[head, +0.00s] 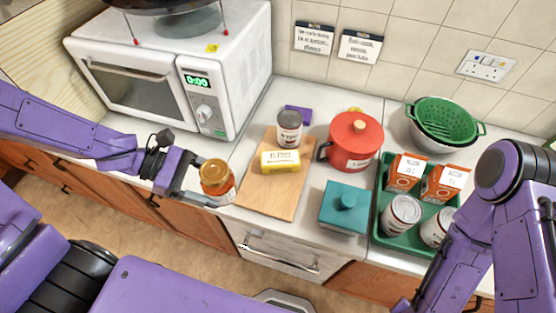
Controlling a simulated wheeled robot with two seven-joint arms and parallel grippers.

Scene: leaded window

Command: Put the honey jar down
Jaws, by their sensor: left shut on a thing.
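The honey jar (218,187), amber with a gold-orange lid and a pale label, is in my left gripper (205,188). The gripper comes in from the left and is shut on the jar. The jar looks upright, at the front edge of the white counter (243,144), just left of the wooden board (268,203). I cannot tell whether its base touches the counter. My right arm shows at the right side, but its gripper is not in the picture.
On the board are a can (289,133) and a yellow pack (280,161). A red pot (355,142), a teal box (344,207) and a green tray (379,215) with cartons and cans fill the right. A microwave (165,60) stands behind left. Bare counter shows between microwave and board.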

